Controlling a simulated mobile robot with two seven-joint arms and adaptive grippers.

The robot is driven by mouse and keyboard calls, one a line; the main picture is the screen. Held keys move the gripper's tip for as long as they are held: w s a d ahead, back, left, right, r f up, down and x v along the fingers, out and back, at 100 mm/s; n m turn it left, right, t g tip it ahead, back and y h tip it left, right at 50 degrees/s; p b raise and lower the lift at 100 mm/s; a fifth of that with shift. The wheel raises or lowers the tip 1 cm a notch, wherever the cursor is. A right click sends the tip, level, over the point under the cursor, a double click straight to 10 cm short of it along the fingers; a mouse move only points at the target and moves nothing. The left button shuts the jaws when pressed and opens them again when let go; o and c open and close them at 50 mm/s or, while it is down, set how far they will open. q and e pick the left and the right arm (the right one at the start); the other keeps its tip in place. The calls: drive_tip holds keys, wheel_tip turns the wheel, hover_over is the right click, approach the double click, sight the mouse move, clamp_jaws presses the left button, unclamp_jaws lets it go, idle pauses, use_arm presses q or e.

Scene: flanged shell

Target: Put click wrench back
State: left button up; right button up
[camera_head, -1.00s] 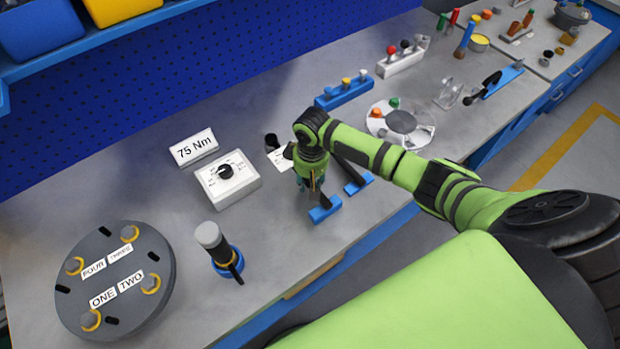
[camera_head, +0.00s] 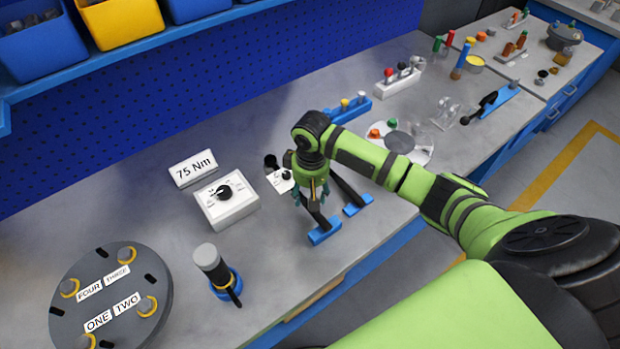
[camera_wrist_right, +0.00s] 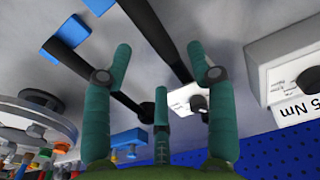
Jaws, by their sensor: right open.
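Two dark wrench-like bars lie side by side on blue rests at the bench's front edge, the nearer bar (camera_head: 316,215) and the farther bar (camera_head: 348,187). I cannot tell which is the click wrench. My right gripper (camera_head: 314,196) points down over the nearer bar. In the right wrist view its teal fingers (camera_wrist_right: 160,75) are spread and hold nothing. One bar (camera_wrist_right: 160,38) passes across the gap between them and the other (camera_wrist_right: 92,75) lies to the left. Contact is unclear. A blue rest (camera_head: 324,232) stands under the nearer bar's front end. The left gripper is out of view.
A white dial box (camera_head: 226,203) and a "75 Nm" sign (camera_head: 193,169) stand left of the gripper. A capped cylinder (camera_head: 212,265) in a blue ring and a round flange (camera_head: 108,298) are farther left. A round tray (camera_head: 398,142) stands to the right.

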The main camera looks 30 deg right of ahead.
wheel_tip(320, 180, up, 7)
drive_tip(key=shift+s+r+b, duration=0.15)
drive_tip(key=shift+b, duration=0.2)
idle(0.4)
